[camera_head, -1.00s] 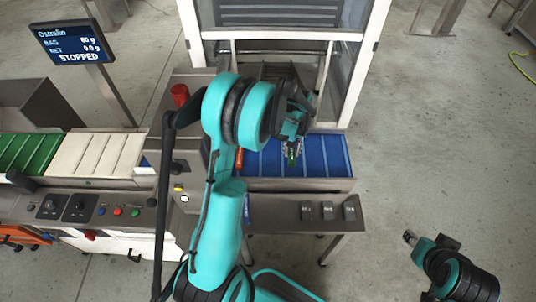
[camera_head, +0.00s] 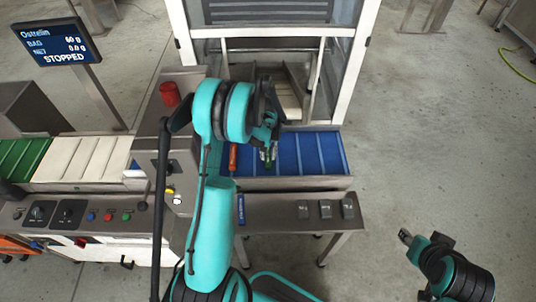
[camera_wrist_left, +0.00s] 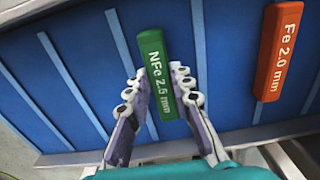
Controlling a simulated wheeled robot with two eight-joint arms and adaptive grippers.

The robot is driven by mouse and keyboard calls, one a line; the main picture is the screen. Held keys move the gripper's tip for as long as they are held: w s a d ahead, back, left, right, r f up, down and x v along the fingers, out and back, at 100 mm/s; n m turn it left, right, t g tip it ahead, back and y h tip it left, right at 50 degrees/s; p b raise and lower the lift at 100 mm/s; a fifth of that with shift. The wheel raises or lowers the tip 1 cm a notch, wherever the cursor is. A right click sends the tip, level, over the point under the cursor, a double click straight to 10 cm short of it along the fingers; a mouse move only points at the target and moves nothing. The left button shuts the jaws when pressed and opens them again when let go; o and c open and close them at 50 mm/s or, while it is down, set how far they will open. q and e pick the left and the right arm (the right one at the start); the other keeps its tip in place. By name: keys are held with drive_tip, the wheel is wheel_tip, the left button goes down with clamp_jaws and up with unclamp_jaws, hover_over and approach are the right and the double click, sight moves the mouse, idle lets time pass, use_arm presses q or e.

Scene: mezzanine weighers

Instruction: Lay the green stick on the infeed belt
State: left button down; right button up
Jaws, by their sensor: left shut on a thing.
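The green stick (camera_wrist_left: 152,62), marked NFe 2.5 mm, is between the fingers of my left gripper (camera_wrist_left: 157,85) in the wrist view. My left gripper (camera_head: 268,150) is shut on its near part, over the left half of the blue slatted belt (camera_head: 309,153). The blue belt surface (camera_wrist_left: 84,70) lies just behind the stick; I cannot tell whether they touch. In the head view the green stick (camera_head: 268,160) shows only as a small patch below the gripper. My right gripper (camera_head: 406,238) is at the lower right, away from the belt; its jaws are unclear.
An orange stick (camera_wrist_left: 278,50), marked Fe 2.0 mm, lies on the blue belt right of the green one in the wrist view. A blue stick (camera_head: 241,209) is on the front metal ledge. A white-framed guard (camera_head: 353,75) stands behind the belt. The screen (camera_head: 57,42) reads STOPPED.

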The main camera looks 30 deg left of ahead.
use_arm(q)
drive_tip(key=shift+f, duration=0.1)
drive_tip(key=c, duration=1.8)
unclamp_jaws()
drive_tip(key=shift+f, duration=0.15)
drive_tip(key=o, duration=0.5)
drive_tip(key=shift+c, duration=0.2)
drive_tip(key=shift+r, duration=0.2)
